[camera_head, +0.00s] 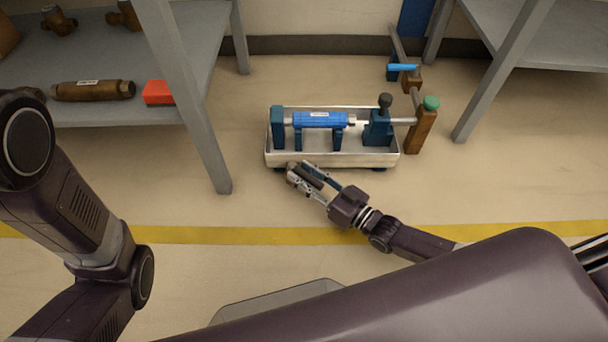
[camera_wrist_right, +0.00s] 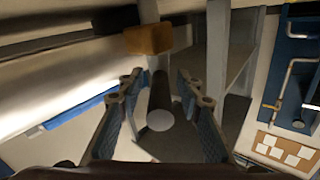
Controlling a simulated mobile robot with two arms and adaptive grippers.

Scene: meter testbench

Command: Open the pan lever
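The metal pan (camera_head: 330,158) of the bench stands on the floor with a blue meter (camera_head: 320,120) held above it. My right gripper (camera_head: 302,178) is just in front of the pan's front wall, left of its middle, with fingers apart. In the right wrist view, the right gripper (camera_wrist_right: 158,85) is open around a dark cylindrical handle (camera_wrist_right: 160,105) with a pale round end. It looks like a lever; whether the fingers touch it I cannot tell. In the head view it is hard to make out. My left gripper is outside the picture.
A black-knobbed clamp (camera_head: 386,103), a green knob (camera_head: 431,103) and a blue-handled valve (camera_head: 402,67) are at the bench's right side. A grey shelf (camera_head: 188,110) with brass parts stands left, another (camera_head: 550,55) right. Floor in front is clear.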

